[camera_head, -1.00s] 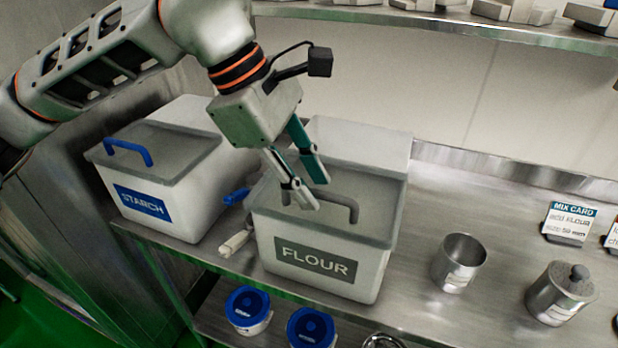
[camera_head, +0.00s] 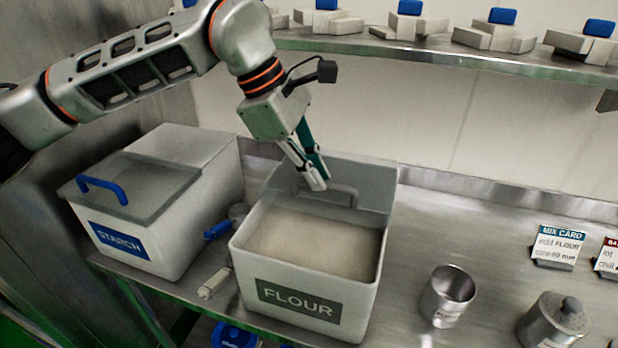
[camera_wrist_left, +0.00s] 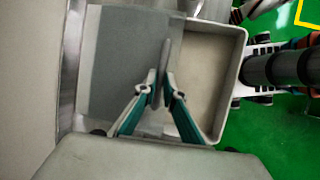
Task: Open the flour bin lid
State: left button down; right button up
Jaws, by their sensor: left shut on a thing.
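The white flour bin (camera_head: 247,275) with its grey FLOUR label stands on the steel counter. Its grey lid (camera_wrist_left: 112,60) is swung up and back, so the pale flour (camera_head: 312,243) shows inside. My left gripper (camera_head: 319,180) is at the bin's rear, shut on the lid's grey handle (camera_head: 345,192). In the left wrist view the fingers (camera_wrist_left: 162,98) close on the handle (camera_wrist_left: 166,58), with the open bin beside the lid. My right gripper is not in view.
A starch bin (camera_head: 190,235) with a blue-handled lid (camera_head: 145,190) stands closed to the left. A metal cup (camera_head: 447,297), a lidded shaker (camera_head: 555,322) and a mix card (camera_head: 557,245) are to the right. A shelf (camera_head: 430,52) runs above.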

pick_arm(q)
jog(key=shift+w+d, duration=0.1)
jog(key=shift+w, duration=0.25)
jog(key=c, duration=2.1)
grip_release()
jog(key=shift+r, duration=0.1)
jog(key=shift+c, duration=0.2)
jog(key=shift+s, duration=0.1)
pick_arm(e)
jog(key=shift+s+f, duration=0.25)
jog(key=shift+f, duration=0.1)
pick_arm(q)
jog(key=v, duration=1.2)
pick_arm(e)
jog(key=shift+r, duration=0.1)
